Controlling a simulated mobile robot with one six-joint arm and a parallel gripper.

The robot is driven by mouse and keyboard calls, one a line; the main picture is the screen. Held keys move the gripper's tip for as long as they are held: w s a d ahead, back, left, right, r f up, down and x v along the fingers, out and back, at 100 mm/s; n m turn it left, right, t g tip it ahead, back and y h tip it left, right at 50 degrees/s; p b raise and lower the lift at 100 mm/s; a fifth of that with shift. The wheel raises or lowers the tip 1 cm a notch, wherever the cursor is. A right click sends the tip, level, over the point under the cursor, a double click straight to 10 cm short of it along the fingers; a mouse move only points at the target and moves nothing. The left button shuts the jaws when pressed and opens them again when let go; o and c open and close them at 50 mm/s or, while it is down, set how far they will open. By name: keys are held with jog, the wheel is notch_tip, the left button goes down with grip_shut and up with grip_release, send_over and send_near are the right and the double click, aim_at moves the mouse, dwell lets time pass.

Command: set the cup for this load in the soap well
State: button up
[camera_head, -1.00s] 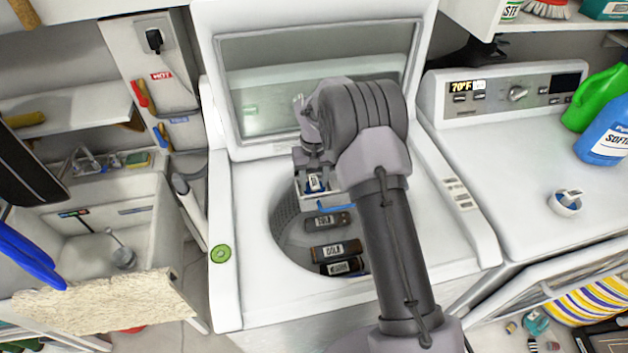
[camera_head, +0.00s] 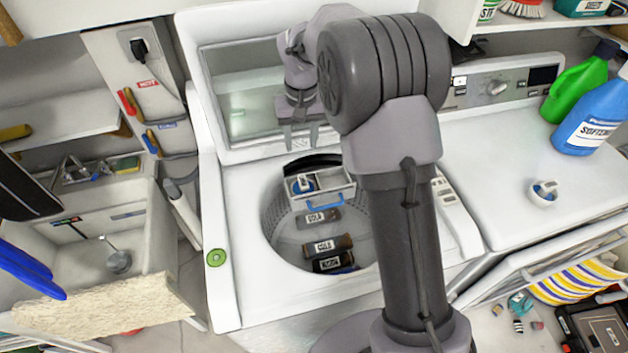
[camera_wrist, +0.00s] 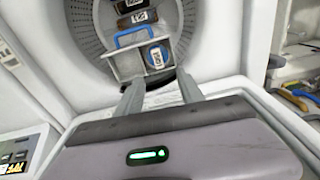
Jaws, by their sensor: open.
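The soap well is a pale drawer (camera_head: 341,192) with a blue pull, standing out over the back of the washer's drum opening; it also shows in the wrist view (camera_wrist: 127,66). A small white and blue cup (camera_head: 303,184) with a label stands in one compartment, the left one in the head view; it shows in the wrist view (camera_wrist: 156,58). The other compartment looks empty. My gripper (camera_head: 300,138) is open and empty, above and behind the drawer, apart from the cup. Another white and blue cup (camera_head: 543,193) sits on the dryer top.
Several dark labelled bundles (camera_head: 327,246) lie in the drum. The raised washer lid (camera_head: 264,90) stands close behind my gripper. A blue softener bottle (camera_head: 593,118) and a green bottle (camera_head: 577,84) stand on the dryer. A sink (camera_head: 90,240) is at left.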

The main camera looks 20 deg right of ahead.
jog(key=s+a+r+m+t, duration=0.1)
jog(key=s+r+t, duration=0.1)
jog(key=s+r, duration=1)
jog(key=s+a+r+m+t+y, duration=0.1)
jog(key=s+a+r+m+t, duration=0.1)
jog(key=s, duration=1.8)
jog(key=shift+s+a+r+m+t+y, duration=0.2)
jog(key=shift+m+t+y, duration=0.2)
jog(key=shift+t, duration=0.2)
notch_tip(320, 180, down, 9)
jog(key=b, duration=0.8)
jog(key=shift+r+b, duration=0.2)
jog(key=shift+b, duration=0.1)
